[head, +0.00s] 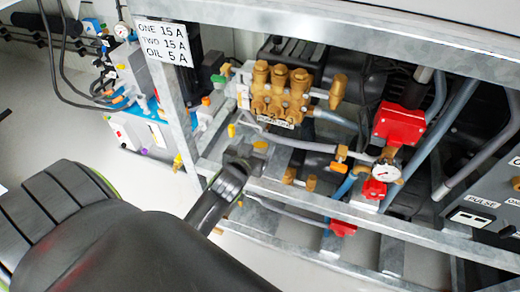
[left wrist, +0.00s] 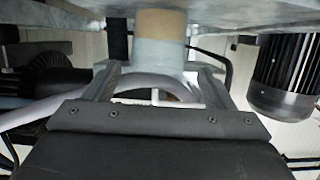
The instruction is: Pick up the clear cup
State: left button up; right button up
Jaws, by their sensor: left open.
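In the left wrist view, a cylinder with a tan upper part and a pale, grey-blue, clear-looking lower part, which looks like the clear cup (left wrist: 160,52), stands between and beyond my open fingers. My left gripper (left wrist: 160,72) has one finger on each side of it, with a visible space on both sides. In the head view, my left gripper (head: 236,168) reaches to the frame's lower rail, below the brass pump. I cannot make out the cup in the head view. My right gripper is not in view.
The brass pump (head: 282,95) sits above the gripper on the galvanized frame (head: 340,205). Hoses, red valve blocks (head: 398,124) and a pressure gauge (head: 386,172) crowd the right. A dark finned motor (left wrist: 283,75) is right of the cup. Open floor (head: 120,185) lies left.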

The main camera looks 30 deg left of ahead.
aim_at(263, 136)
pick_arm(q)
jog(key=b+x, duration=0.1)
jog(key=x, duration=0.4)
jog(key=shift+w+f, duration=0.15)
jog(key=c, duration=1.2)
jog(key=shift+r, duration=0.25)
